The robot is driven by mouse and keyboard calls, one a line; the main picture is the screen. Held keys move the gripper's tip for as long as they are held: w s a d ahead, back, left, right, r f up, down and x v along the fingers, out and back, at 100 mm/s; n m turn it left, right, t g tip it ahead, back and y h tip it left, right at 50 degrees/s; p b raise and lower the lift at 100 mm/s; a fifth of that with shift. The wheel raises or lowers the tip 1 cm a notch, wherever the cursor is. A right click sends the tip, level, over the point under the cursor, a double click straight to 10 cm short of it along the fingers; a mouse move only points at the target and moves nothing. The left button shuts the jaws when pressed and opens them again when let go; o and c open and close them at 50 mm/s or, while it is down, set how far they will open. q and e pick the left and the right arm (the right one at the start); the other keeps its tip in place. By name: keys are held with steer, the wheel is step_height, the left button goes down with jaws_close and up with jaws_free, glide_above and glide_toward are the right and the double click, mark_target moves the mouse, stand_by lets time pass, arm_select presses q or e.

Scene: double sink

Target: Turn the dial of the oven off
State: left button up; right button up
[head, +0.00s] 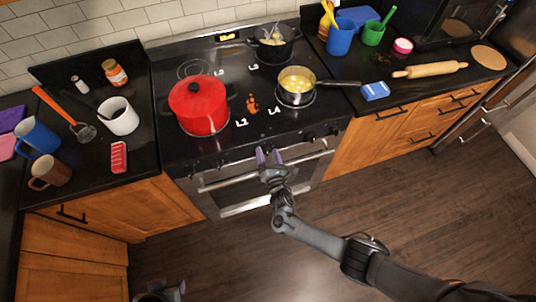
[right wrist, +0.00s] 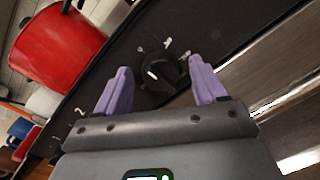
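The oven (head: 236,191) stands in the middle of the head view, with its steel door and handle below a black cooktop. My right gripper (head: 270,155) is at its front upper edge. In the right wrist view, a round black dial (right wrist: 160,72) on the dark front panel lies between and just beyond the two purple fingertips. The fingers are open and apart, with nothing held. In the head view the gripper hides this dial; another dark dial (head: 310,138) shows to its right. My left gripper (head: 172,291) shows only in part at the bottom left edge; its opening is unclear.
A red pot (head: 200,104), a steel pan (head: 297,84) with yellow food and a black pot (head: 273,44) stand on the cooktop. Counters with mugs, a rolling pin (head: 430,69) and a blue sponge (head: 376,91) flank it. The floor in front is clear.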

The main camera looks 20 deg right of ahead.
steer(key=shift+s, duration=0.1)
steer(key=shift+s, duration=0.25)
steer(key=s+a+p, duration=0.1)
steer(key=s+p, duration=0.1)
steer(key=s, duration=0.8)
steer(key=shift+r+p, duration=0.15)
steer(key=shift+p, duration=0.25)
